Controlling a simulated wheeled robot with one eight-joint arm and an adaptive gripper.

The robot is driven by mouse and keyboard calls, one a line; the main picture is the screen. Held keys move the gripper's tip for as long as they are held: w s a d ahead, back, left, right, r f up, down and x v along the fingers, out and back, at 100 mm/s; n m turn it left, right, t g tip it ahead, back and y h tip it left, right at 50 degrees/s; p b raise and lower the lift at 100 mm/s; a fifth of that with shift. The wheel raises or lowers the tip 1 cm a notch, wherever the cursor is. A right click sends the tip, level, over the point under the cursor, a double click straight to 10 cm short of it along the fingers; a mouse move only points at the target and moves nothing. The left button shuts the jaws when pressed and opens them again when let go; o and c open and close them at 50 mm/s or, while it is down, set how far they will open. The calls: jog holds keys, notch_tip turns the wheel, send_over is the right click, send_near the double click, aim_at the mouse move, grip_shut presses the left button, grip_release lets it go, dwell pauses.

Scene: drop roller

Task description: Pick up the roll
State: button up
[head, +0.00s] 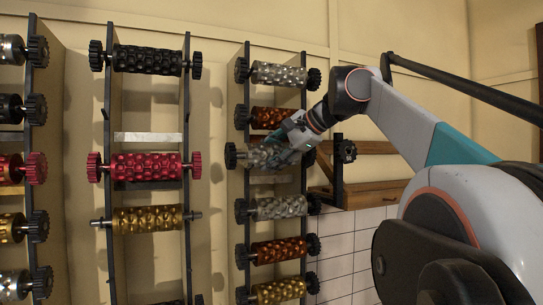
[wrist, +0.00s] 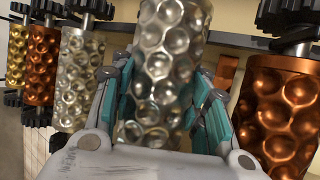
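A silver dimpled roll (wrist: 165,65) stands between the teal-padded fingers of my gripper (wrist: 165,108) in the wrist view. The fingers lie close along both sides of it and appear shut on it. Its lower part goes down between the fingers, and its top end is out of that view. In the head view my gripper (head: 290,140) covers much of this roll (head: 258,156); a black gear shows at its left end. The roll looks nearer to me than its neighbours, but I cannot tell whether it is clear of the rack.
The rack (head: 246,100) holds copper (head: 273,118), silver (head: 281,207), orange (head: 279,250) and gold rolls close by. Another rack (head: 108,100) with black, red and gold rolls stands to the left. A wooden bracket (head: 372,194) is at the right, near my arm.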

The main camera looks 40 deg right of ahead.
grip_shut()
jog(key=shift+r, duration=0.1)
jog(key=shift+s+r, duration=0.4)
jog(key=shift+r, duration=0.05)
jog(key=b+v, duration=0.2)
jog(key=v, duration=1.3)
jog(key=shift+s+d+f, duration=0.15)
jog(key=shift+d+f, duration=0.05)
jog(key=shift+f, duration=0.2)
